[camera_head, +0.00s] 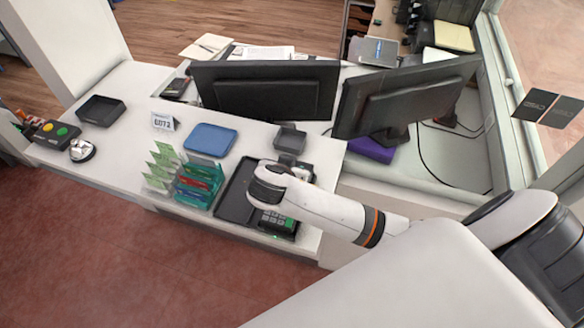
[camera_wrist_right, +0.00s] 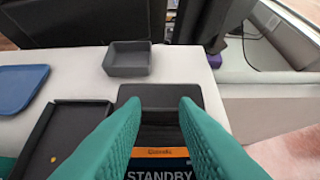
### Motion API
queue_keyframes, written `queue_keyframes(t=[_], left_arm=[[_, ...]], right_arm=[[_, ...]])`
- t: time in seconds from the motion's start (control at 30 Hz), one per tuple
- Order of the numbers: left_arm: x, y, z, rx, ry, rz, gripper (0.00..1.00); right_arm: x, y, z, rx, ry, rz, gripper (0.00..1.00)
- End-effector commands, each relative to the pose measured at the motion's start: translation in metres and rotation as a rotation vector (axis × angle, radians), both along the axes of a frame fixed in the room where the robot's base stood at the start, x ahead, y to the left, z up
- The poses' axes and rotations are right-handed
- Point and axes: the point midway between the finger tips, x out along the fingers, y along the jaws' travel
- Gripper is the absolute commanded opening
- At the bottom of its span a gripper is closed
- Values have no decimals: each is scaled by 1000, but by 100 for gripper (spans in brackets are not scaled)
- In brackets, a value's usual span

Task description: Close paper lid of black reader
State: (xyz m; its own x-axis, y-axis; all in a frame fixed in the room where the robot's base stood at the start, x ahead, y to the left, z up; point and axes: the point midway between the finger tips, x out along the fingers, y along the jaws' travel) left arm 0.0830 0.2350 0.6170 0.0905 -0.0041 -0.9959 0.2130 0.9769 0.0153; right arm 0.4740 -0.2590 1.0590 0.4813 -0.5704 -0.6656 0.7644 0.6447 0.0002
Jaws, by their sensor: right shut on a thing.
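The black reader (camera_head: 278,222) stands near the counter's front edge, its keypad showing beside my right arm. In the right wrist view its screen reads STANDBY (camera_wrist_right: 160,175), below an orange strip. The dark paper lid (camera_wrist_right: 162,93) shows at the reader's far end, between and beyond the teal fingertips. My right gripper (camera_wrist_right: 158,108) is shut on the lid, with one finger at each side. How far the lid is tilted is hard to tell. In the head view my right wrist hides the fingertips and the lid. My left gripper is not in view.
A dark tray (camera_head: 235,196) lies left of the reader, and a small grey bin (camera_head: 290,140) stands behind it. A card rack (camera_head: 196,183) and blue tray (camera_head: 206,139) are farther left. Two monitors (camera_head: 265,90) stand behind the counter (camera_head: 140,125).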

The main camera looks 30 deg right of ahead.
Motion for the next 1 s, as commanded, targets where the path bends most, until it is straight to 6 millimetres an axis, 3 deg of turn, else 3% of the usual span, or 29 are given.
queue_keyframes(t=[0.03, 0.17, 0.57, 0.83, 1.0], left_arm=[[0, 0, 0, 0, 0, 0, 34], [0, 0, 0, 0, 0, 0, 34], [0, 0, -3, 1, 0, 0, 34], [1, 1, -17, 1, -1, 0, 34], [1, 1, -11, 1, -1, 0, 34]], right_arm=[[0, 0, -1, -1, 3, 0, 30], [0, 0, -1, 0, 2, 0, 49], [-5, 7, 5, 3, 0, 1, 49], [-31, 38, 40, 8, -3, 2, 49], [-48, 58, 66, 8, 2, 1, 49]])
